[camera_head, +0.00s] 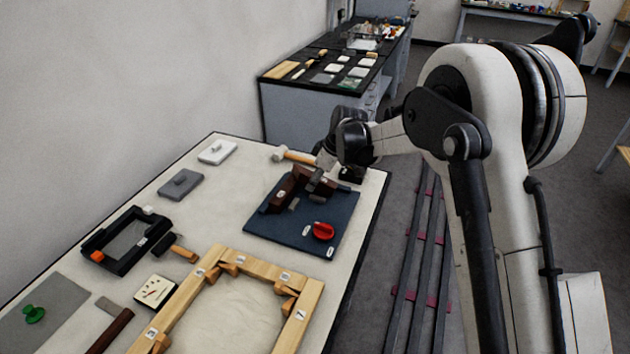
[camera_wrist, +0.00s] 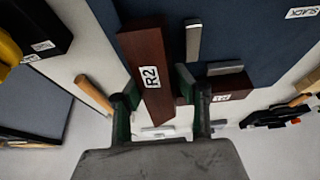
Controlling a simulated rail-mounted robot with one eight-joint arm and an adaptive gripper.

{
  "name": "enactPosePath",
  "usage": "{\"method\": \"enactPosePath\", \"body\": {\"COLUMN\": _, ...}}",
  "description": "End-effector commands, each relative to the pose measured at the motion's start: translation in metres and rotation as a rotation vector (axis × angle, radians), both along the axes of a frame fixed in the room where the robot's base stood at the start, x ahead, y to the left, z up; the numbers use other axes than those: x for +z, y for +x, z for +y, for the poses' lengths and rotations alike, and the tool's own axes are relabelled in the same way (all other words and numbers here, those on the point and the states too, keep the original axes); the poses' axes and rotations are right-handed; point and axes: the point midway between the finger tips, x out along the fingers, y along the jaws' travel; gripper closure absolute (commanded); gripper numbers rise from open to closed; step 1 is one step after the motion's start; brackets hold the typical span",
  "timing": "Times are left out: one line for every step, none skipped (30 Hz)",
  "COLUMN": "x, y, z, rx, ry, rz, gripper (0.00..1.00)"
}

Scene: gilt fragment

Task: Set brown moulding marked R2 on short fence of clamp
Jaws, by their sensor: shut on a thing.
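The brown moulding marked R2 (camera_wrist: 148,75) is a long dark reddish-brown bar with a white label. It lies between the green-edged fingers of my gripper (camera_wrist: 157,98), which is shut on it. The blue clamp board (camera_wrist: 255,30) is beside and beneath it in the wrist view, with two grey metal fence bars: a longer one (camera_wrist: 193,42) and a shorter one (camera_wrist: 225,68). A second brown piece (camera_wrist: 232,84) with a label lies by the shorter bar. In the head view my gripper (camera_head: 322,166) is over the far end of the clamp board (camera_head: 280,228); contact beneath the moulding is hidden.
A red knob (camera_head: 323,231) is on the clamp board. A wooden-handled mallet (camera_head: 297,156) lies behind the board. A light wooden frame (camera_head: 255,268) is in front, and a black frame (camera_head: 100,262) is at left. Bare table (camera_head: 215,205) lies between them.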

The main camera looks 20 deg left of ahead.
Motion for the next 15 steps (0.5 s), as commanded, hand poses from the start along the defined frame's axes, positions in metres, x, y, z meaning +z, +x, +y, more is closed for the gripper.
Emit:
{"method": "enactPosePath", "body": {"x": -0.008, "y": -0.003, "z": -0.001, "rx": 0.003, "ry": -0.008, "rz": 0.005, "gripper": 1.00}}
{"method": "enactPosePath", "body": {"x": -0.009, "y": -0.003, "z": -0.001, "rx": 0.002, "ry": -0.008, "rz": 0.006, "gripper": 1.00}}
{"method": "enactPosePath", "body": {"x": -0.010, "y": -0.003, "z": -0.001, "rx": 0.002, "ry": -0.008, "rz": 0.006, "gripper": 1.00}}
{"method": "enactPosePath", "body": {"x": -0.011, "y": -0.003, "z": -0.001, "rx": 0.002, "ry": -0.009, "rz": 0.006, "gripper": 1.00}}
{"method": "enactPosePath", "body": {"x": -0.011, "y": -0.003, "z": -0.001, "rx": 0.003, "ry": -0.009, "rz": 0.007, "gripper": 1.00}}
{"method": "enactPosePath", "body": {"x": -0.012, "y": -0.003, "z": -0.001, "rx": 0.003, "ry": -0.009, "rz": 0.007, "gripper": 1.00}}
{"method": "enactPosePath", "body": {"x": -0.013, "y": -0.003, "z": -0.001, "rx": 0.003, "ry": -0.009, "rz": 0.007, "gripper": 1.00}}
{"method": "enactPosePath", "body": {"x": -0.013, "y": -0.003, "z": -0.001, "rx": 0.003, "ry": -0.009, "rz": 0.007, "gripper": 1.00}}
{"method": "enactPosePath", "body": {"x": -0.014, "y": -0.003, "z": -0.001, "rx": 0.003, "ry": -0.009, "rz": 0.007, "gripper": 1.00}}
{"method": "enactPosePath", "body": {"x": -0.015, "y": -0.003, "z": -0.001, "rx": 0.003, "ry": -0.009, "rz": 0.007, "gripper": 1.00}}
{"method": "enactPosePath", "body": {"x": -0.016, "y": -0.002, "z": -0.001, "rx": 0.002, "ry": -0.008, "rz": 0.008, "gripper": 1.00}}
{"method": "enactPosePath", "body": {"x": -0.017, "y": -0.002, "z": -0.001, "rx": 0.002, "ry": -0.009, "rz": 0.008, "gripper": 1.00}}
{"method": "enactPosePath", "body": {"x": -0.017, "y": -0.002, "z": -0.001, "rx": 0.001, "ry": -0.010, "rz": 0.007, "gripper": 1.00}}
{"method": "enactPosePath", "body": {"x": -0.018, "y": -0.002, "z": -0.001, "rx": 0.001, "ry": -0.010, "rz": 0.007, "gripper": 1.00}}
{"method": "enactPosePath", "body": {"x": -0.019, "y": -0.002, "z": -0.001, "rx": 0.001, "ry": -0.010, "rz": 0.007, "gripper": 1.00}}
